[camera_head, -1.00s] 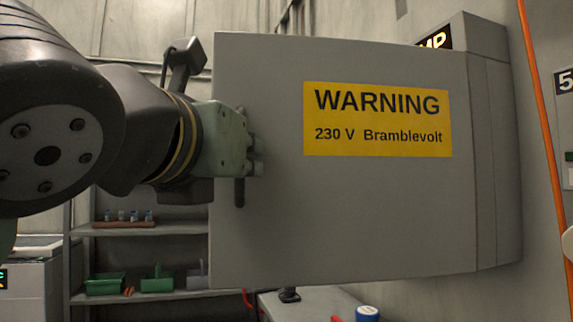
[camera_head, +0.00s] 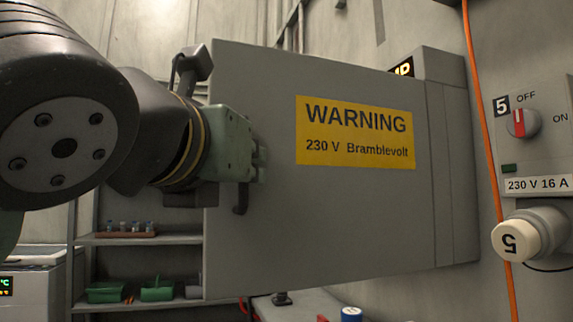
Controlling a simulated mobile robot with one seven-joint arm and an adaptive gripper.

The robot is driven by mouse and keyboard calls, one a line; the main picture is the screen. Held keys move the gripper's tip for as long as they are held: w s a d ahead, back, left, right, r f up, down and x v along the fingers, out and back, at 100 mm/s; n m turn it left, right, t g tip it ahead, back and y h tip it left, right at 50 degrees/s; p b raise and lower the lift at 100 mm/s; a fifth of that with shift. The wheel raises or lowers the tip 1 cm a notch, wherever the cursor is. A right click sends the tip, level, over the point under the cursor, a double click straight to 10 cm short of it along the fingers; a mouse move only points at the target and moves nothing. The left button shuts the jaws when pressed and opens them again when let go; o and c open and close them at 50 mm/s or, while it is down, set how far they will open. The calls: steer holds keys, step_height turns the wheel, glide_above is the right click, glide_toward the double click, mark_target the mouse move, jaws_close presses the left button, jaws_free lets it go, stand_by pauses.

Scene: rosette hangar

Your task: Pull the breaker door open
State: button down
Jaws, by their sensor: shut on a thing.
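The grey breaker door (camera_head: 330,215) fills the middle of the view, with a yellow warning label (camera_head: 356,132) on its face. It stands swung out from the grey breaker box (camera_head: 447,150) on the wall at right. My gripper (camera_head: 252,158) is at the door's left edge, shut on the dark door handle (camera_head: 241,198). The lower end of the handle shows below the fingers; the rest is hidden. The inside of the box is hidden behind the door.
Right of the box are an orange cable (camera_head: 484,130), a red rotary switch (camera_head: 520,123) and a white plug marked 5 (camera_head: 520,238). Behind the door at lower left stand shelves (camera_head: 140,240) with green bins (camera_head: 107,292). A white appliance (camera_head: 30,285) is at far left.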

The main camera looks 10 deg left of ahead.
steer(key=shift+a, duration=0.2)
steer(key=c, duration=2)
jaws_free()
steer(key=shift+s, duration=0.15)
steer(key=shift+o, duration=0.2)
steer(key=s, duration=0.7)
steer(key=shift+s, duration=0.3)
steer(key=shift+a+r, duration=0.1)
